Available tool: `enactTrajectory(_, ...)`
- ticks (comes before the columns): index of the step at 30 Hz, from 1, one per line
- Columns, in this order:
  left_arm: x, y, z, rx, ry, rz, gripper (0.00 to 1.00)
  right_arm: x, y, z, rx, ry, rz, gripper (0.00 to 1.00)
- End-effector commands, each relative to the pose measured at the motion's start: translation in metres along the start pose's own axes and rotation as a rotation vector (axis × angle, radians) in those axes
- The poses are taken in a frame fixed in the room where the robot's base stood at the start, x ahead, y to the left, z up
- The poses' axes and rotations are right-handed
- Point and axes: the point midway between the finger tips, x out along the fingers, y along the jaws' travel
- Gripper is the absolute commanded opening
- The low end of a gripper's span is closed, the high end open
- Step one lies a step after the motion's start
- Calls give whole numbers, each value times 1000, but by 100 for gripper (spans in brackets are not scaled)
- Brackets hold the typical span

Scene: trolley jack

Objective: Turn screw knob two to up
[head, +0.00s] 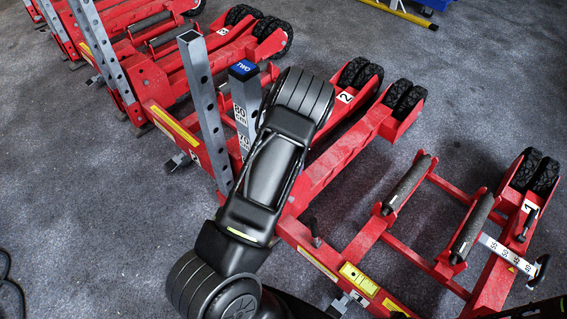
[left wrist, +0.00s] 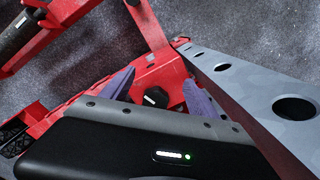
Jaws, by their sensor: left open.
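In the left wrist view a small black knob (left wrist: 156,97) sits on a red frame part (left wrist: 168,72). My left gripper (left wrist: 158,88) is open, with one purple finger on each side of the knob. The fingers look apart from the knob, but their depth to it is unclear. In the head view my black arm crosses the middle of the red trolley jack frame marked "2" (head: 345,97) and hides part of it. The left fingers cannot be made out there. My right gripper is not in view.
A grey perforated post (left wrist: 250,85) stands close on the right of the left gripper. In the head view a tall grey post (head: 204,110) and a blue-capped scale post (head: 243,70) rise beside my arm. A frame marked "1" (head: 529,207) with rollers stands right; more red frames stand left.

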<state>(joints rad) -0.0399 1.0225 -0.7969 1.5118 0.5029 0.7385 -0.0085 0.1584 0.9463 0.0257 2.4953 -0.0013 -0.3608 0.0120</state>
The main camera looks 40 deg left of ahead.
Motion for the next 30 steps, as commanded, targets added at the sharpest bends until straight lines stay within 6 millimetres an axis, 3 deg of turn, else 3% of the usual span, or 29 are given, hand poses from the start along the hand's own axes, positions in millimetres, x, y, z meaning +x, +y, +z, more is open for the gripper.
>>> enactTrajectory(6,-32,-1,-43,-17,38,17,69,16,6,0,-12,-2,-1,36)
enactTrajectory(12,-48,-1,-54,-17,46,25,69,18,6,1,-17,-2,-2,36)
enactTrajectory(23,-42,-1,-54,-18,45,24,69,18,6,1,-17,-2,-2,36)
enactTrajectory(30,-11,-1,-55,-17,44,22,69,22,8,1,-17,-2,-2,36)
